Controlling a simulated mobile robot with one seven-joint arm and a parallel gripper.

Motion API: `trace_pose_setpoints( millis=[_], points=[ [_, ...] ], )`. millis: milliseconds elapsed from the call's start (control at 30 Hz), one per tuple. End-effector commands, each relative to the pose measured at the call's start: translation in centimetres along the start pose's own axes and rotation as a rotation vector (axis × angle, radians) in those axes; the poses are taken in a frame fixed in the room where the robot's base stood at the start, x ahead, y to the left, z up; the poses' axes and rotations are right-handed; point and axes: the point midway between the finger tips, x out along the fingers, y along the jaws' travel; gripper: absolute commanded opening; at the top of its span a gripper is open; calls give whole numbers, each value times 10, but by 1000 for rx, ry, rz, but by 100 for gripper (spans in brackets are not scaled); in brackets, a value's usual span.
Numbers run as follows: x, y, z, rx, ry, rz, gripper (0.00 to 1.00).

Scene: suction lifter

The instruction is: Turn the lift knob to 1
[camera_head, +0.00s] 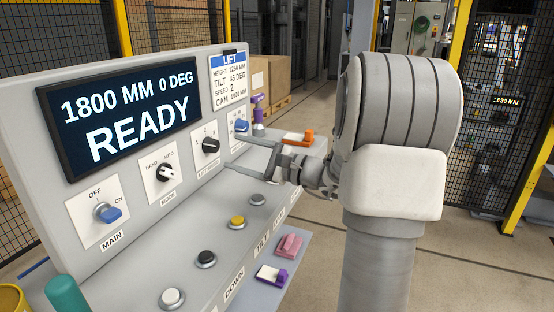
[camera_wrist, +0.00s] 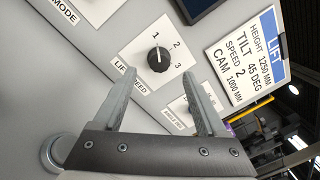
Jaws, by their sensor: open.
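The lift speed knob (camera_head: 210,145) is black and round, on a white plate marked 1, 2 and 3 on the sloped grey panel. In the wrist view the knob (camera_wrist: 157,60) sits just beyond the fingertips, roughly centred between them. A pale line shows on its face, but I cannot tell for sure which number it points to. My gripper (camera_head: 233,153) is open and empty, to the right of the knob in the head view and apart from it. Its two fingers (camera_wrist: 157,73) point at the knob plate in the wrist view.
A blue knob (camera_head: 241,126) is close to the right of the lift knob, near one finger. The mode knob (camera_head: 166,172) and blue main switch (camera_head: 107,213) are to the left. Several push buttons line the lower ledge. The display (camera_head: 125,110) reads READY; the card (camera_head: 229,80) reads speed 2.

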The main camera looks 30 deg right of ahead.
Motion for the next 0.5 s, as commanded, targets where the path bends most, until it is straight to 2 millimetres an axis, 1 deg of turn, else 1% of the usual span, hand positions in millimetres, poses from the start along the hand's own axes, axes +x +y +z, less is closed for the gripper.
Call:
trace_pose_setpoints(
  millis=[33, 100, 300, 400, 500],
  points=[
    [-14, -3, 0, 0, 5, -3, 74],
    [-32, -3, 1, -1, 5, -4, 74],
    [-76, -3, 0, -1, 4, -5, 74],
    [-92, -2, 0, -1, 3, -5, 74],
    [-103, -2, 0, -2, 2, -3, 74]
  ],
)
